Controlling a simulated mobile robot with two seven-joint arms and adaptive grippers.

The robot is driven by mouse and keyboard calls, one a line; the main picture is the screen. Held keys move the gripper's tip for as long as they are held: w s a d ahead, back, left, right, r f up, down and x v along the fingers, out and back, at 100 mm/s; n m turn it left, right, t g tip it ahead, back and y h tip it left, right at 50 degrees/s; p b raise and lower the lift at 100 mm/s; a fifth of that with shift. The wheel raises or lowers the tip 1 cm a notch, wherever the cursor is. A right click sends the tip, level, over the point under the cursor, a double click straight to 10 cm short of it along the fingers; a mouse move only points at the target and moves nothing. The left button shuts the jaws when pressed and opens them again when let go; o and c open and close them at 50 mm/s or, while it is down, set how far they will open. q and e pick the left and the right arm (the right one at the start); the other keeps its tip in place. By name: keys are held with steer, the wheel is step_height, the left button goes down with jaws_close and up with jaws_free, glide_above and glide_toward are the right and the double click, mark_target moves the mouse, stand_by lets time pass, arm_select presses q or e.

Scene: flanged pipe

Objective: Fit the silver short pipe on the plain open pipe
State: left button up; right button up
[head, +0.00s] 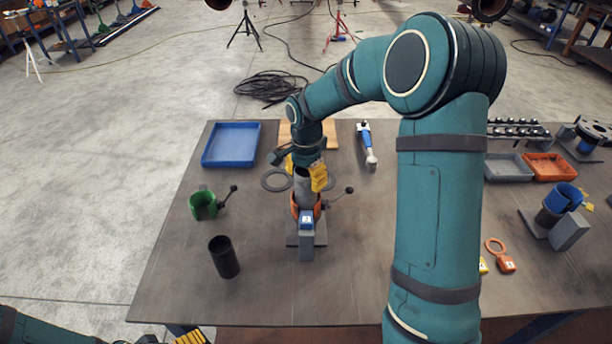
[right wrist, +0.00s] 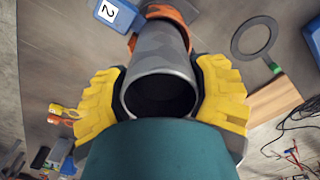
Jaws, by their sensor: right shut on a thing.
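My right gripper (head: 305,175) points down over the middle of the table, its yellow fingers shut on the silver short pipe (head: 303,187). In the right wrist view the gripper (right wrist: 162,95) has a finger on each side of the silver pipe (right wrist: 158,72), whose open end faces the camera. The pipe's other end is at the orange clamp (head: 294,208), which also shows in the right wrist view (right wrist: 172,14). The plain open pipe cannot be made out below it, so the fit between them is hidden. My left gripper (head: 190,338) shows only partly at the bottom edge.
A black pipe (head: 223,257) stands front left, near a green clamp (head: 203,205). A blue tray (head: 231,144) lies back left, a blue-handled tool (head: 367,145) behind centre. A blue clamp stand (head: 566,197) is at right. My right arm hides the table's right middle.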

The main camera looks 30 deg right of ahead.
stand_by(0.3)
steer(key=o, duration=1.4)
steer(key=shift+r, duration=0.1)
step_height(320, 180, up, 11)
steer(key=shift+r, duration=0.55)
step_height(320, 180, up, 9)
steer(key=p, duration=0.8)
steer(key=shift+f, duration=0.1)
